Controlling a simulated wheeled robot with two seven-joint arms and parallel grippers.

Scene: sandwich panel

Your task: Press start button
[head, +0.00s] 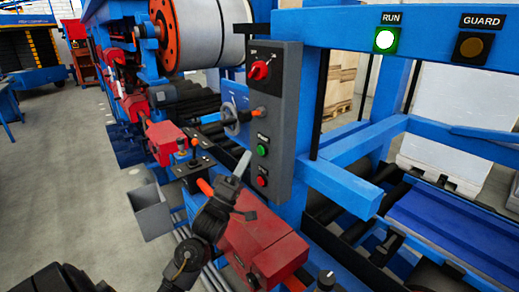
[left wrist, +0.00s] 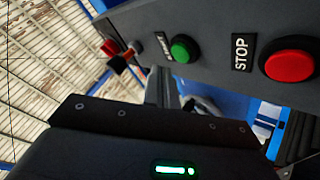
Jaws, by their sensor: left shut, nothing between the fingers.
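The green start button (head: 262,150) is on the grey control box, above the red stop button (head: 262,181). In the left wrist view the green button (left wrist: 184,49) shows clearly, with the larger red stop button (left wrist: 290,58) to its right. My left gripper (head: 241,165) is shut and empty, its tips just left of the box at about the height between the two buttons. In the head view the tips look apart from the green button, but I cannot tell the exact gap. My right gripper is not in view.
The control box (head: 284,100) also carries a red rotary switch (head: 260,70) and a lever. The RUN lamp (head: 384,40) glows green; the GUARD lamp (head: 471,46) is dim. A red housing (head: 262,240) lies below the gripper, and a joystick panel (head: 195,168) stands to the left.

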